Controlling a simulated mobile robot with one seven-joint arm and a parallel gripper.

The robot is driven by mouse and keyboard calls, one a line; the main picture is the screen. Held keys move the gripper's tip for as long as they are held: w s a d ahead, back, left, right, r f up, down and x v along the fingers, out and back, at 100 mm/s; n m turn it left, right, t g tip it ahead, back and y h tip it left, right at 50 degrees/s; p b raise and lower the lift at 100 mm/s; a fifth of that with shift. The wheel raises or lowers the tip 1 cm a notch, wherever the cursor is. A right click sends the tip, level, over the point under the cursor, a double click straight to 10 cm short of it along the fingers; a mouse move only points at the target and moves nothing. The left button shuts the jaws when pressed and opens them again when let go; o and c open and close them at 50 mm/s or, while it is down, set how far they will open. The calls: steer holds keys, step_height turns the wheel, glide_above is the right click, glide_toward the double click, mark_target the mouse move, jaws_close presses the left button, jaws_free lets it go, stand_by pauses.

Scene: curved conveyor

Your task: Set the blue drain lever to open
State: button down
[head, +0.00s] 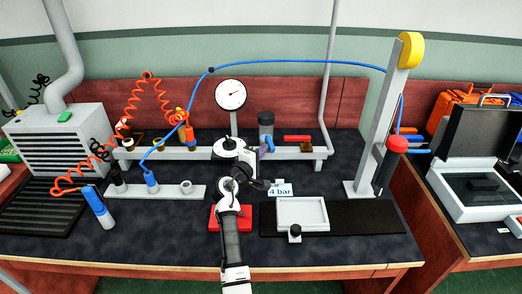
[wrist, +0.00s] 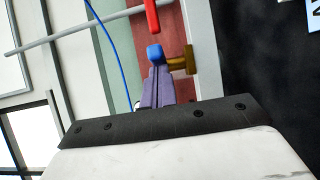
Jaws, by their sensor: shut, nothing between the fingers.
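The blue drain lever (wrist: 155,53) shows in the wrist view as a small blue piece beside a brass fitting (wrist: 182,62). In the head view the lever (head: 270,143) is a small blue patch below the grey filter bowl (head: 266,127), partly hidden by my arm. My gripper's narrow fingers (wrist: 158,75) are shut with nothing between them. Their tips are right at the blue lever; I cannot tell whether they touch it. In the head view my gripper (head: 262,151) is at the front of the grey rail, below the bowl. The lever's setting is not clear.
A red handle (head: 297,138) lies on the rail to the right, and also shows in the wrist view (wrist: 152,15). A pressure gauge (head: 231,94) stands behind my arm. A "4 bar" sign (head: 280,190), a white tray (head: 302,214) and a tall post (head: 382,115) stand to the right.

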mark_target(278, 151)
steer(key=shift+s+d, duration=0.2)
steer(key=shift+d, duration=1.1)
steer(key=shift+w+d, duration=0.15)
steer(key=shift+d, duration=0.55)
steer(key=shift+w+d, duration=0.15)
steer(key=shift+d, duration=0.5)
